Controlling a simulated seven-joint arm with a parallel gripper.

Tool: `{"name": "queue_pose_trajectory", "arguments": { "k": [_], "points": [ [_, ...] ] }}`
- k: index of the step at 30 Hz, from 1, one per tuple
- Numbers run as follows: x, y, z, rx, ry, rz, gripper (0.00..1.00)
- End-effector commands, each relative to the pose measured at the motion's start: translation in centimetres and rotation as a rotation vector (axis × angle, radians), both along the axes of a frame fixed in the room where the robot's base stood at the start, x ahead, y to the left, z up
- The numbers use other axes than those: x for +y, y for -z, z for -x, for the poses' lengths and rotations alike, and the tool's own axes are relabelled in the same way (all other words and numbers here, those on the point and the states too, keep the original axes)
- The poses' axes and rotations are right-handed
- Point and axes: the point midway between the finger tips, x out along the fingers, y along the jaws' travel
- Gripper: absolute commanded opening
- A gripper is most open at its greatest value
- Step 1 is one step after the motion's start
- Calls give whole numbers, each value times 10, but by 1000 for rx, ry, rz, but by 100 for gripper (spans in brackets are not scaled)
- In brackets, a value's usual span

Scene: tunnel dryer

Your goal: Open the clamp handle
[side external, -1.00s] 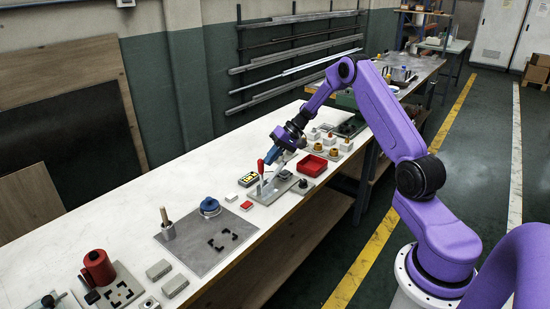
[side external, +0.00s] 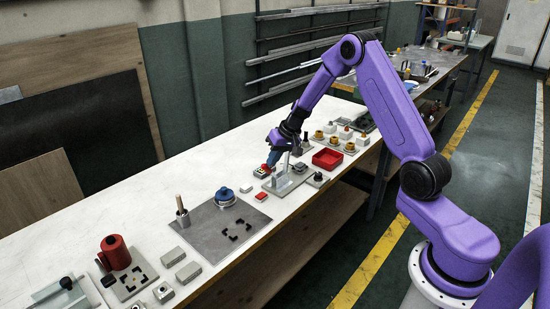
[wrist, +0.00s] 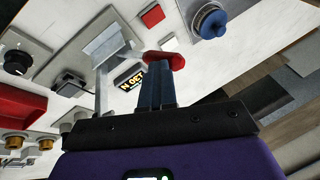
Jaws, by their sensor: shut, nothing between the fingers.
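The clamp stands on a grey base plate (side external: 284,186) on the white bench, and its pale metal body also shows in the wrist view (wrist: 108,46). Its red handle (wrist: 168,60) shows just beyond my fingertips and is partly hidden by them. In the side view only a little of the red handle (side external: 265,166) shows beside my fingertips, low over the small display. My gripper (side external: 271,162) is shut and empty, its blue fingers (wrist: 154,60) pointing down at the handle. They look very close to it or touching; I cannot tell which.
A small display box (wrist: 130,75) lies beside the clamp. A red tray (side external: 327,159) and several brass-topped parts stand to the right. A red block (side external: 263,195), a blue-topped part (side external: 224,196) and a grey plate (side external: 205,232) lie to the left.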

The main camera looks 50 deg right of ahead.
Motion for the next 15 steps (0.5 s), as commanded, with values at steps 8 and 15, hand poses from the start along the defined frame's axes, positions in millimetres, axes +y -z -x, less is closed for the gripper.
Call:
{"name": "queue_pose_trajectory", "arguments": {
  "k": [8,15],
  "points": [
    [9,4,2,11,-14,-6,0],
    [11,5,2,15,-18,-9,0]
  ]
}}
